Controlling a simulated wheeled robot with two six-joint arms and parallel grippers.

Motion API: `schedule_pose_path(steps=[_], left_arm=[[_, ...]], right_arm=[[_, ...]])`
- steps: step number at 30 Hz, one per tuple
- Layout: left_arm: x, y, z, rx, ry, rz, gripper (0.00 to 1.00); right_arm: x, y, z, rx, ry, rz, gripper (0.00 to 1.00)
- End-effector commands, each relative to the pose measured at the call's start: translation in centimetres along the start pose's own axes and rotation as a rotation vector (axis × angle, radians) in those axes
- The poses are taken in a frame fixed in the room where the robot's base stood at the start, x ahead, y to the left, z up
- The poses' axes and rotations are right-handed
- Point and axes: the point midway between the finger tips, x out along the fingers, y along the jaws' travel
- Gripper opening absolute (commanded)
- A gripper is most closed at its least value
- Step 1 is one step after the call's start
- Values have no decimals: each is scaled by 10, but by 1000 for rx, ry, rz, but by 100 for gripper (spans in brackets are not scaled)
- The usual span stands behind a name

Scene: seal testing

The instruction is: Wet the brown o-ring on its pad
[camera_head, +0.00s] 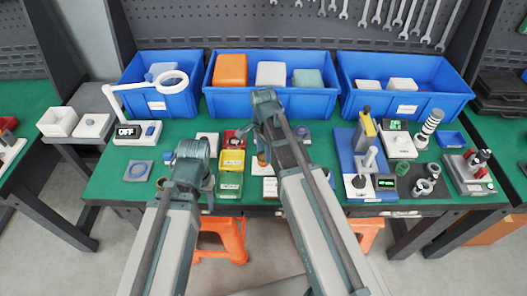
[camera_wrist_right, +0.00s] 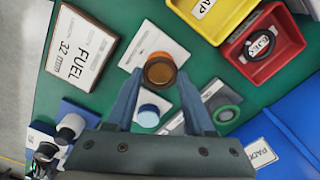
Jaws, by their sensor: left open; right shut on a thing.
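My right gripper (camera_wrist_right: 160,78) is shut on an amber round container (camera_wrist_right: 158,67), seen from above in the right wrist view. In the head view the amber container (camera_head: 262,157) shows just below that gripper (camera_head: 261,145), over the middle of the table. My left gripper (camera_head: 190,165) is open, low over the table left of the yellow box. A small brownish round thing (camera_head: 161,183) shows partly beside it; I cannot tell whether it is the brown o-ring. The pad of the brown o-ring is not clearly visible and may be hidden by my left gripper.
A green ring (camera_wrist_right: 226,114) lies on a grey pad near the right gripper. Yellow (camera_head: 231,160) and red (camera_head: 234,139) boxes stand between the grippers. A FUEL card (camera_wrist_right: 84,45) lies nearby. Blue bins (camera_head: 270,103) line the back.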

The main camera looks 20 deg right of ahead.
Motion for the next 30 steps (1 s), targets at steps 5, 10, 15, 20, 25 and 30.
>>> schedule_pose_path(steps=[5,10,15,20,25,30], left_arm=[[3,0,0,0,0,0,50],[5,0,0,0,0,0,50],[7,1,0,0,0,0,50],[7,1,0,0,0,0,50],[7,1,0,0,0,0,50],[7,1,0,0,0,0,50]], right_arm=[[3,0,0,0,0,0,22],[5,0,0,0,0,0,22],[7,0,0,0,0,0,22],[7,0,0,0,0,0,22],[7,0,0,0,0,0,22],[7,0,0,0,0,0,22]])
